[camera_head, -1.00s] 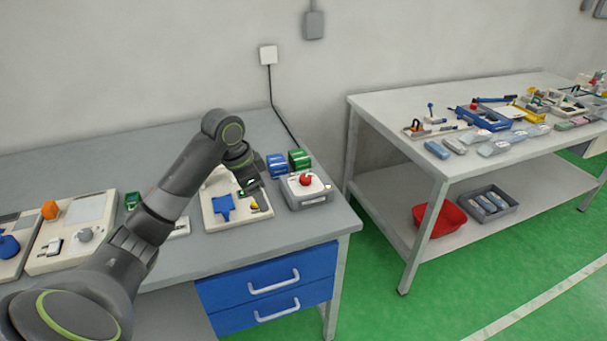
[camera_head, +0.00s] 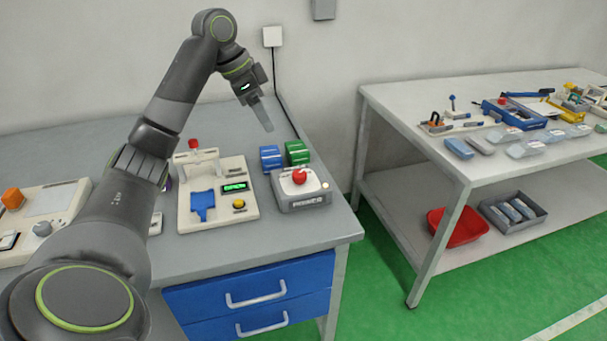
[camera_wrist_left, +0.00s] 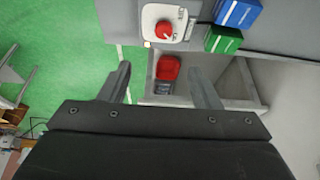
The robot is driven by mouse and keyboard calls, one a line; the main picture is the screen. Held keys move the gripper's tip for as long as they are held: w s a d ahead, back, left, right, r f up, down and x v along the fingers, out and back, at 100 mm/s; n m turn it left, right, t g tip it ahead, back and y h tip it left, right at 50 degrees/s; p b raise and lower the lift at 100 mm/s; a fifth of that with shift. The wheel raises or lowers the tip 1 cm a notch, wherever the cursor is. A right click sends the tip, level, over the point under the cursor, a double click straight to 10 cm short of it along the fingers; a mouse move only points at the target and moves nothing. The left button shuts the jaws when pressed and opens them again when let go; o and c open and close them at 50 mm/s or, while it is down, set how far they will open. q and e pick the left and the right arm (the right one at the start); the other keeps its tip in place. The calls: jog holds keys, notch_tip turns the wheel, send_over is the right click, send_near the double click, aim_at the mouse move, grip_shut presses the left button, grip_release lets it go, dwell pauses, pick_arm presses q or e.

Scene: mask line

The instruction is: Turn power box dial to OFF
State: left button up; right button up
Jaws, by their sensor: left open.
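The power box (camera_head: 302,191) is a grey box with a white top plate near the right end of the workbench. Its red dial (camera_head: 299,176) sits on the plate. In the left wrist view the red dial (camera_wrist_left: 163,30) shows at the top, beyond and apart from the fingers. The dial's pointer and lettering are too small to read surely. My left gripper (camera_head: 264,116) is open and empty, raised above and to the left of the box. Its two fingers also show spread in the left wrist view (camera_wrist_left: 160,82). My right gripper is not seen.
A blue block (camera_head: 271,158) and a green block (camera_head: 297,152) stand right behind the power box. A white panel (camera_head: 217,215) with a small green display stands to its left. A second table (camera_head: 400,110) with tools stands at the right.

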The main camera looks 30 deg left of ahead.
pick_arm(q)
notch_tip(320, 180, down, 2)
jog(key=w, duration=0.2)
send_near(299, 174)
jog(key=x, duration=0.8)
jog(key=shift+w+f, duration=0.1)
jog(key=shift+f, duration=0.2)
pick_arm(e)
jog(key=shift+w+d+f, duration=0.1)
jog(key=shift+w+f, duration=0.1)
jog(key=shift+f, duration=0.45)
